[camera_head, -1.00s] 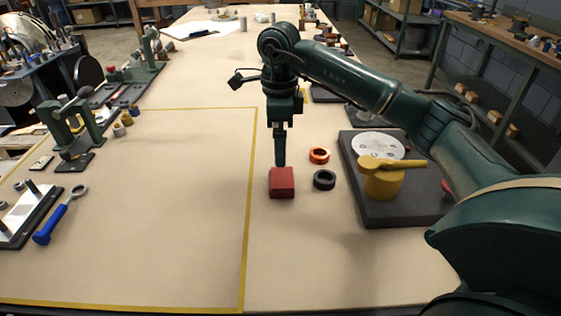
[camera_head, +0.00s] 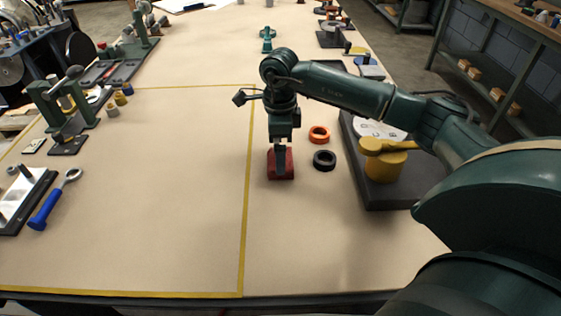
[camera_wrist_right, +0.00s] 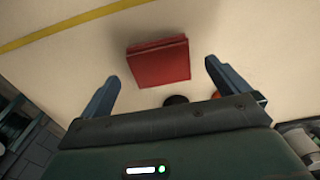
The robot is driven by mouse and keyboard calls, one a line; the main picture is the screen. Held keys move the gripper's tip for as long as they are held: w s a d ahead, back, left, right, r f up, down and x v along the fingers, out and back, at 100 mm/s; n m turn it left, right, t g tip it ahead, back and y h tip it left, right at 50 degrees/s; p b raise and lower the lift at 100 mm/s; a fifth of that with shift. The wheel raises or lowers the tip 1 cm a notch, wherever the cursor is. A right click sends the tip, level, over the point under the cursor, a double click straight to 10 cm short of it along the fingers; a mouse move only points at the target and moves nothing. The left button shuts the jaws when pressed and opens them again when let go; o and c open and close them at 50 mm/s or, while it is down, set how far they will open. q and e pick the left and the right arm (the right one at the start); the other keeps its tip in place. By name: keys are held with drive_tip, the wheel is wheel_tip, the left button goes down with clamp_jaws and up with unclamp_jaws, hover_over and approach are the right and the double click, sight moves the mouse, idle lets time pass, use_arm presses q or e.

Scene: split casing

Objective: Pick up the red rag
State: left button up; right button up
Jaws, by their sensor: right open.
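The red rag (camera_head: 284,171) is a folded, block-like square lying on the table just right of the yellow line. My right gripper (camera_head: 281,152) is over the rag in the head view and hides part of its top. In the right wrist view the rag (camera_wrist_right: 159,63) lies ahead of the open fingers (camera_wrist_right: 160,80), roughly centred between their tips, with nothing held. Whether the fingertips touch the rag cannot be told. My left gripper is not in view.
An orange ring (camera_head: 319,134) and a black ring (camera_head: 324,160) lie close to the right of the rag. A dark board (camera_head: 398,196) with a yellow-topped part (camera_head: 385,160) stands further right. A blue-handled tool (camera_head: 47,208) lies far left. The taped area (camera_head: 160,180) is mostly clear.

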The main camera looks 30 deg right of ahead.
drive_tip(key=shift+f, duration=1.6)
drive_tip(key=shift+c, duration=0.2)
drive_tip(key=c, duration=1)
wheel_tip(320, 180, up, 10)
drive_tip(key=shift+r, duration=0.1)
drive_tip(key=o, duration=0.5)
drive_tip(key=shift+c, duration=0.2)
drive_tip(key=c, duration=0.3)
drive_tip(key=shift+s, duration=0.15)
drive_tip(key=shift+c, duration=0.2)
